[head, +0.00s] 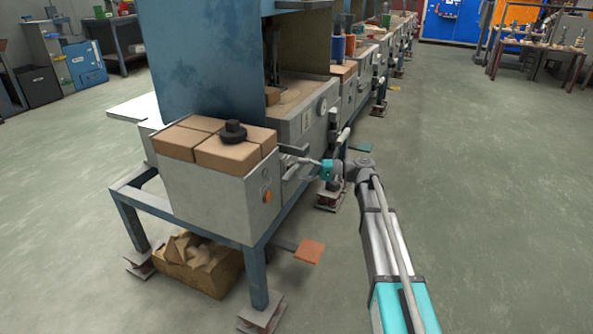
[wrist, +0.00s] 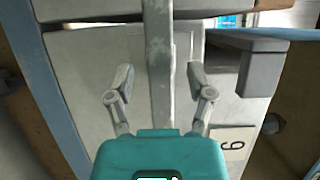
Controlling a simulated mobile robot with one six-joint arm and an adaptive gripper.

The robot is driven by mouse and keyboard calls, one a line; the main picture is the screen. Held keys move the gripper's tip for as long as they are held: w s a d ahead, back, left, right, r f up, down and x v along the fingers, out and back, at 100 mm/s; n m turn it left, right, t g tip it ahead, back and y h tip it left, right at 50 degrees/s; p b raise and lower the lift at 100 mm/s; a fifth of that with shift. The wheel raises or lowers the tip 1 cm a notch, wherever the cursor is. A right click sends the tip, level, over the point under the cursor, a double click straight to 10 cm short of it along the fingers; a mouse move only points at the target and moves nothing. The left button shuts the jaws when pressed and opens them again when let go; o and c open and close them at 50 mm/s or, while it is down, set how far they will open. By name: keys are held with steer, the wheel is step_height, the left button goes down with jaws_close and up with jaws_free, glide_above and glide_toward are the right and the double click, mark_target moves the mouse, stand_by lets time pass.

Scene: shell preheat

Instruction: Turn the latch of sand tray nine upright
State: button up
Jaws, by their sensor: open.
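My gripper (wrist: 160,85) is open in the wrist view, its two grey fingers apart on either side of a long pale grey bar. This bar (wrist: 160,50), which looks like the latch, runs up and down that picture in front of a pale metal panel (wrist: 85,75). I cannot tell whether the fingers touch it, nor how it stands in the room. A label (wrist: 232,145) on the panel reads as a 6, or a 9 upside down. In the head view my gripper (head: 303,161) reaches in from the right at the bench's side; the latch is too small to make out there.
A dark grey bar (wrist: 262,65) juts out right of the fingers. In the head view, a metal box (head: 210,190) holding brown blocks and a black knob stands on a blue frame (head: 130,220). An orange pedal (head: 309,251) lies below. Open floor (head: 480,200) lies right.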

steer(key=shift+a, duration=1.25)
